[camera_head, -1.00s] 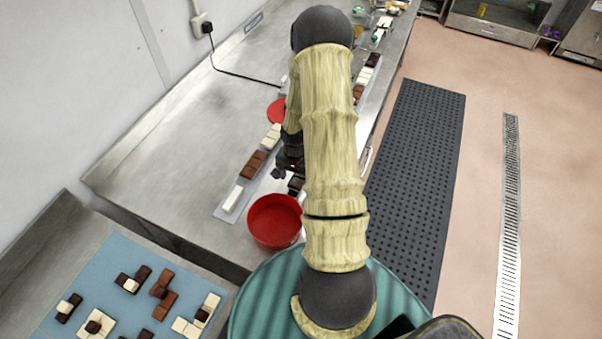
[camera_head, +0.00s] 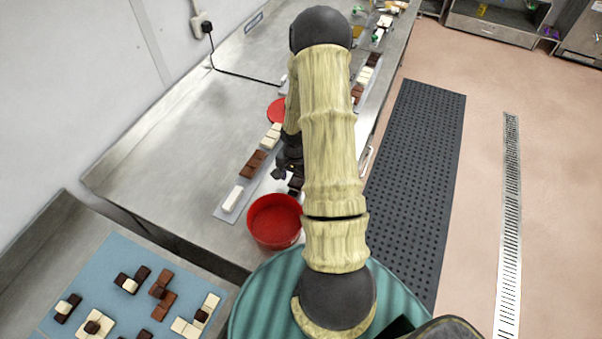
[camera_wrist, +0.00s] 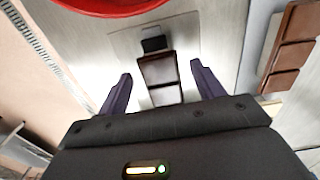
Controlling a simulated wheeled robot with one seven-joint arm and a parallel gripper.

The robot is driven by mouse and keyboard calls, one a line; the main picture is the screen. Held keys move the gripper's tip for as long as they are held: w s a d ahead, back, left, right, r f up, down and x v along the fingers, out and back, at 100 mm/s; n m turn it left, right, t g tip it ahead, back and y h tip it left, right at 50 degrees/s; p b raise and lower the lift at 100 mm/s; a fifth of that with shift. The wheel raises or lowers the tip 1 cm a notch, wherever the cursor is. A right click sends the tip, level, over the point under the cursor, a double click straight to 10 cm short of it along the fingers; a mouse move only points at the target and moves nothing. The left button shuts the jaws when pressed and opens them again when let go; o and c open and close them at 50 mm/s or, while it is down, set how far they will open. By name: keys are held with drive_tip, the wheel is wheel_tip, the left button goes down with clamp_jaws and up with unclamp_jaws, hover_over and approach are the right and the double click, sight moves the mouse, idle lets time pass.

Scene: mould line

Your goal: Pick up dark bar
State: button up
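A dark brown chocolate bar (camera_wrist: 158,72) lies on a pale strip in the wrist view, between and just beyond my gripper's fingers. My gripper (camera_wrist: 159,82) is open, with one finger on each side of the bar and clear gaps to it. In the head view a small part of the dark bar (camera_head: 296,183) shows beside my arm. My gripper (camera_head: 283,172) is low over the steel table there, partly hidden by my arm.
A red bowl (camera_head: 274,221) stands close by at the table's front edge; its rim (camera_wrist: 125,8) shows in the wrist view. A grey tray (camera_head: 225,211) with white and brown bars lies left. A blue mat (camera_head: 106,265) holds several chocolate pieces. Open steel table lies further left.

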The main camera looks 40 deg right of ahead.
sight(296, 181)
drive_tip(key=c, duration=1)
drive_tip(key=shift+r+p, duration=0.3)
drive_tip(key=shift+r, duration=0.1)
wheel_tip(296, 181, up, 10)
drive_tip(key=shift+f+b, duration=0.15)
drive_tip(key=shift+b, duration=0.85)
drive_tip(key=shift+f, duration=0.1)
